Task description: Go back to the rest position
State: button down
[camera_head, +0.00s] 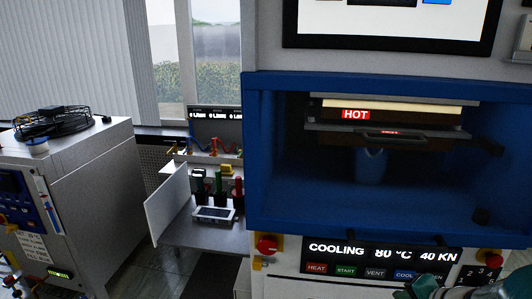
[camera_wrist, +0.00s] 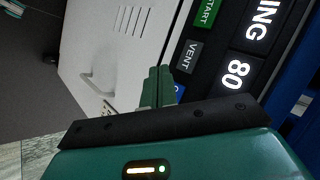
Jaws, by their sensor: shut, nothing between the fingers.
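My gripper (camera_wrist: 158,80) shows in the wrist view with its two green fingers together, shut and empty. Its fingertips are in front of the press's control panel, close to the VENT and COOL buttons; I cannot tell whether they touch it. In the head view a green part of my arm (camera_head: 425,287) shows at the bottom right, below the press display. The blue press (camera_head: 250,150) stands in front of me with its opening facing me. Its display (camera_head: 382,252) reads COOLING 80 °C 40 KN.
Inside the press, a plate carries a red HOT label (camera_head: 356,114). A red button (camera_head: 267,244) sits left of the display. A grey bench (camera_head: 215,238) with small items stands left of the press.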

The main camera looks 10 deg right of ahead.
jog(key=s+a+r+n+g, duration=0.1)
jog(key=s+a+r+n, duration=0.2)
jog(key=a, duration=0.4)
jog(key=s+a+r+n+g+h, duration=0.1)
jog(key=s+a+r+n, duration=0.2)
jog(key=a, duration=0.5)
jog(key=s+a+r+n+g+h, duration=0.1)
jog(key=s+a+r+n, duration=0.2)
jog(key=a+r+n, duration=0.2)
jog(key=a+n, duration=0.1)
jog(key=a, duration=0.2)
jog(key=shift+s+r+n+g, duration=0.2)
jog(key=shift+r+n+g, duration=0.1)
jog(key=shift+r, duration=0.05)
dwell(1.0)
